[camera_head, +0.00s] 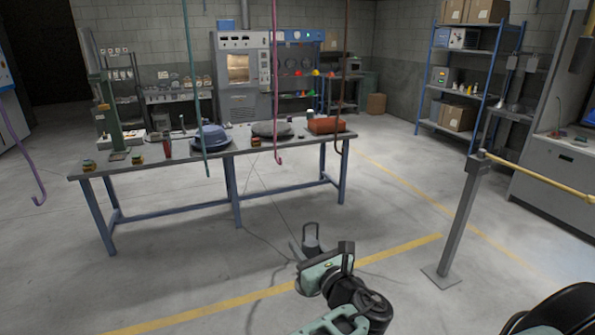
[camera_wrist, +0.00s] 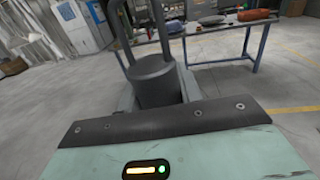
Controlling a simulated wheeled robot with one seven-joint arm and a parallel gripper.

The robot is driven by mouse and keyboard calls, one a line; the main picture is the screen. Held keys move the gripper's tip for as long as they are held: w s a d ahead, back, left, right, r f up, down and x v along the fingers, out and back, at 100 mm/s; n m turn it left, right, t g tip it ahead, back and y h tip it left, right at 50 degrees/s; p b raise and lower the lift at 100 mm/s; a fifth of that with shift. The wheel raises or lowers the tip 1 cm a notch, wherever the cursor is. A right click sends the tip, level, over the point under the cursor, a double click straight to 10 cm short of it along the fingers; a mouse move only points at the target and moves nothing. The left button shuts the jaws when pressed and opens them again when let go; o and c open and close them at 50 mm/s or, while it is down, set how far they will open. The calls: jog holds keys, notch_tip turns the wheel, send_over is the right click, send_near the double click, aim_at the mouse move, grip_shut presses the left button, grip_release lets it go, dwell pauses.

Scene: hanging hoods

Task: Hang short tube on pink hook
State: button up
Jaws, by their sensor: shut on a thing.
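A short dark grey tube (camera_head: 311,243) with a loop on top is held upright at my gripper (camera_head: 317,254), low in the front middle of the head view. The tube (camera_wrist: 156,82) also fills the middle of the wrist view, with its loop running up out of the frame. My gripper is shut on it; the exact contact is partly hidden. The pink hook (camera_head: 276,110) hangs from above on a long rod, its curved tip in front of the workbench. The tube is apart from it, lower and nearer to me.
A teal hook (camera_head: 194,95), a brown hook (camera_head: 344,75) and a purple hook (camera_head: 24,155) also hang down. The workbench (camera_head: 225,158) carries a blue hood, a grey item and a red box. A grey post (camera_head: 460,215) with a yellow rail stands right. Floor before the bench is clear.

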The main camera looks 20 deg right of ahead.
notch_tip(320, 180, up, 11)
jog(key=w+a+p, duration=0.2)
jog(key=shift+w+a, duration=0.25)
jog(key=shift+w, duration=0.05)
jog(key=shift+w+a+r+b, duration=0.1)
jog(key=shift+w+b, duration=0.25)
jog(key=shift+b, duration=0.75)
jog(key=b, duration=0.2)
jog(key=w+b, duration=0.1)
jog(key=b, duration=0.2)
jog(key=shift+d, duration=0.25)
jog(key=shift+w+r, duration=0.1)
jog(key=shift+w, duration=1.7)
jog(key=shift+w, duration=0.55)
jog(key=shift+w, duration=1)
